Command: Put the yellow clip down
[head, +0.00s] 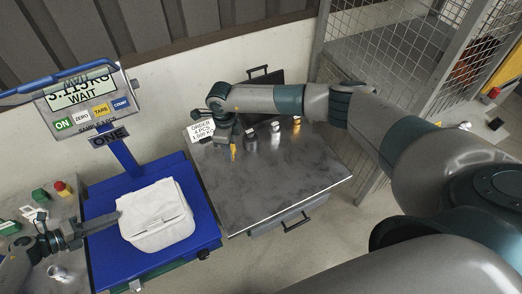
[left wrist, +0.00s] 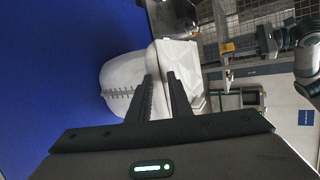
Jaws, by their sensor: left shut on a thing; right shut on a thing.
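The yellow clip (head: 233,152) hangs below my right gripper (head: 231,142), over the left part of the steel table. The right gripper is shut on it, though its fingers are partly hidden by my wrist. I cannot tell whether the clip touches the table top. My left gripper (head: 117,217) is shut on the edge of a white bag (head: 160,222) that sits on the blue scale platform. In the left wrist view the left gripper's two fingers (left wrist: 160,78) close on the white bag (left wrist: 118,76), which has a stitched seam.
The steel table (head: 285,185) is clear at its front. Small metal weights (head: 275,127) stand at its back, beside an order sign (head: 201,132). A mesh cage (head: 375,40) stands behind right. A red button (head: 60,186) is at left.

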